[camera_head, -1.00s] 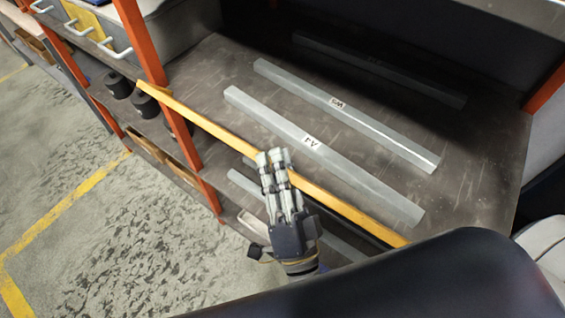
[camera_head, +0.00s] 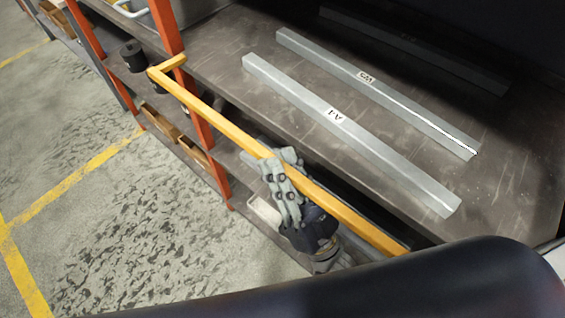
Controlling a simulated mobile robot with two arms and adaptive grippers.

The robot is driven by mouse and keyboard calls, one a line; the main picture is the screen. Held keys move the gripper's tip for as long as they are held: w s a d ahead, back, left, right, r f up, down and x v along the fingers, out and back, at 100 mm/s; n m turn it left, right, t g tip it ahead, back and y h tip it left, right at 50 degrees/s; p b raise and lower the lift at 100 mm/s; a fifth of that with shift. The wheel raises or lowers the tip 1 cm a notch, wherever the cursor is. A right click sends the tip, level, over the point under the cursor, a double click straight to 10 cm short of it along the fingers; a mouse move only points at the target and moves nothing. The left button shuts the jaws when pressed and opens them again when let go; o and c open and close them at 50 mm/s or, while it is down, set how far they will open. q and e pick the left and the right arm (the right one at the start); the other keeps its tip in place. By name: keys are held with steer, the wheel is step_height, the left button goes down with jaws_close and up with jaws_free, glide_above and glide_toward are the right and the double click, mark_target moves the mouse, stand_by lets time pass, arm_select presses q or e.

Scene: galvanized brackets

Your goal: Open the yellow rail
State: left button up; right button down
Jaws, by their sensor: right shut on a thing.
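The yellow rail (camera_head: 222,126) is a long bar that runs along the front of the shelf, from the upper left to the lower right. Its far left end bends back toward the orange post, and a gap shows between the bar and the shelf edge. My right gripper (camera_head: 284,168) is closed around the middle of the rail, with its fingers over the bar. The rail's lower right end is hidden behind a dark shape at the bottom of the picture. My left gripper is not in view.
An orange post (camera_head: 165,25) stands near the rail's left end. Black cylinders (camera_head: 132,55) sit on a lower shelf. The floor (camera_head: 110,210) at left is clear.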

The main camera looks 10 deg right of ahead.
steer(key=shift+f+n+g+y, duration=0.55)
steer(key=shift+n+y, duration=0.45)
steer(key=shift+n, duration=0.2)
steer(key=shift+f, duration=0.1)
steer(key=c, duration=1.5)
jaws_free()
steer(key=shift+y, duration=0.3)
steer(key=v, duration=1.1)
steer(key=shift+s+d+f, duration=0.2)
steer(key=shift+s, duration=0.15)
